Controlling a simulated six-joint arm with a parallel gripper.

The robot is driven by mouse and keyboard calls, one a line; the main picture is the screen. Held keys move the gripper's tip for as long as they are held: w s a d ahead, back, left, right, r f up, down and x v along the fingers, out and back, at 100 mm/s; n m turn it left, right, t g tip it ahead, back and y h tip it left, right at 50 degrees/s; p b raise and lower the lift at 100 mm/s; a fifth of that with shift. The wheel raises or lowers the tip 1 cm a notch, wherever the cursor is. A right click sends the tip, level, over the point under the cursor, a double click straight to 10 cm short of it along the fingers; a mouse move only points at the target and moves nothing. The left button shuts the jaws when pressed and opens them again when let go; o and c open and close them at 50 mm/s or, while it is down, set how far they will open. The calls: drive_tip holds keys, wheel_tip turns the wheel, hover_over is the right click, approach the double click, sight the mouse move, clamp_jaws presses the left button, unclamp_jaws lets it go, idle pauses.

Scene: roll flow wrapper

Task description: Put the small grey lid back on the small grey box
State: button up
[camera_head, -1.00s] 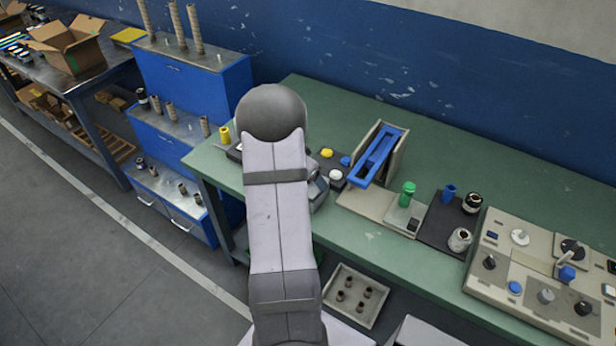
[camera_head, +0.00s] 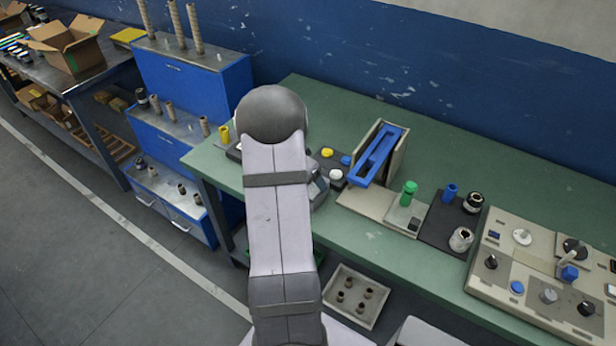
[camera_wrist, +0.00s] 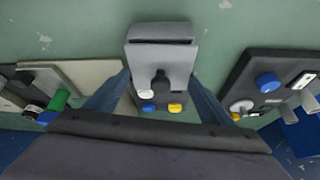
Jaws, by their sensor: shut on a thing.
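In the wrist view my gripper (camera_wrist: 160,80) reaches down with one finger on each side of a small grey piece, which I take to be the lid (camera_wrist: 145,60). The fingers are shut on it. A dark knob stands on its near part, and a dark slot crosses its far part. I cannot tell a separate small grey box from the lid, nor whether the lid touches a box. In the head view my arm hides most of the gripper and what it holds.
White (camera_head: 336,174), yellow (camera_head: 327,153) and blue (camera_head: 346,160) knobs are close by the gripper. A blue-topped open holder (camera_head: 378,155) and a green knob (camera_head: 409,187) are to the right. A control panel (camera_head: 530,262) fills the table's right. The green table (camera_head: 300,95) is clear behind.

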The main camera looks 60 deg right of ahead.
drive_tip(key=shift+f+b, duration=0.55)
drive_tip(key=shift+b, duration=0.5)
idle(0.4)
idle(0.4)
drive_tip(key=o, duration=1.7)
drive_tip(key=shift+o, duration=0.3)
drive_tip(key=shift+r, duration=0.1)
drive_tip(key=shift+r+p, duration=2.3)
drive_tip(key=shift+r, duration=1.65)
